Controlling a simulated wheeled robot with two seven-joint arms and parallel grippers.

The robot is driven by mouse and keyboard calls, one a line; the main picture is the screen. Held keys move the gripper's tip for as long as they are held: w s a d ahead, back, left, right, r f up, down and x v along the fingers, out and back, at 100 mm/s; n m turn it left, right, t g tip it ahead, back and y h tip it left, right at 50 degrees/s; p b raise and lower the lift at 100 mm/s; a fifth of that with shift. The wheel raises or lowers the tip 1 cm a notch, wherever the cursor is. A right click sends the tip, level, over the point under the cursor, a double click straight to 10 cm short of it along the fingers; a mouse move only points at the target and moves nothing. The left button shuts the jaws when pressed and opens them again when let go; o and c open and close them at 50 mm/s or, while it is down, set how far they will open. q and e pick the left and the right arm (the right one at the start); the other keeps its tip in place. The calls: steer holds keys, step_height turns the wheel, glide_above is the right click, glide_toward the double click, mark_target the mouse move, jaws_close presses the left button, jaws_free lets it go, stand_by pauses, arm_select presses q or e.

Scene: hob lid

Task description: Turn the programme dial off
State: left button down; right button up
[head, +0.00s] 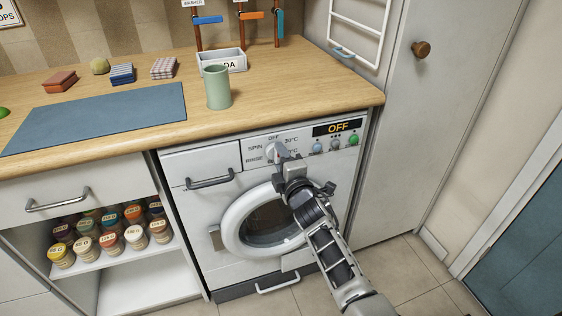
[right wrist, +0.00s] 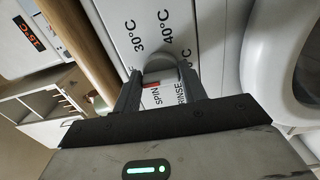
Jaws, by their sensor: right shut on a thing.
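The washing machine (head: 222,265) stands under the worktop. Its programme dial (right wrist: 160,64) is a grey knob on the white front panel, ringed by labels such as 30°C, 40°C, SPIN and RINSE. In the head view, an OFF label shows above the dial. My right gripper (head: 281,154) is at the dial, and in the right wrist view its two fingers are shut on the dial from either side. The display (head: 338,128) reads OFF in orange. My left gripper is not in view.
Blue and green buttons (head: 353,139) sit right of the dial. The round door (head: 231,228) is below it. A green cup (head: 217,88) and a white box (head: 207,62) stand on the worktop (head: 300,85). A tall cabinet (head: 400,130) stands on the right.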

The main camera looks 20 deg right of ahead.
steer(key=shift+f+n, duration=0.1)
steer(key=shift+n, duration=0.2)
steer(key=o, duration=1)
arm_select(q)
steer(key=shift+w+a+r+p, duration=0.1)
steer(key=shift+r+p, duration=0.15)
steer(key=shift+p, duration=0.35)
arm_select(e)
steer(key=s, duration=1.6)
steer(key=shift+d, duration=0.25)
arm_select(q)
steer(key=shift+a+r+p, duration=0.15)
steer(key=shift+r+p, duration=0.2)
steer(key=shift+p, duration=0.75)
arm_select(e)
steer(key=s+a+f+m+g+y, duration=0.1)
steer(key=s+f+m+g, duration=0.1)
steer(key=s+m, duration=0.3)
steer(key=s+a+f+m+g+y, duration=0.1)
steer(key=s+a+m+g, duration=0.1)
steer(key=s+m, duration=0.4)
steer(key=s+a+f+m+g, duration=0.2)
steer(key=s+m+g, duration=0.1)
steer(key=s+m, duration=0.2)
steer(key=shift+s+a+f+m+y, duration=0.25)
steer(key=shift+s+f+m+y, duration=0.05)
steer(key=shift+s+y, duration=0.15)
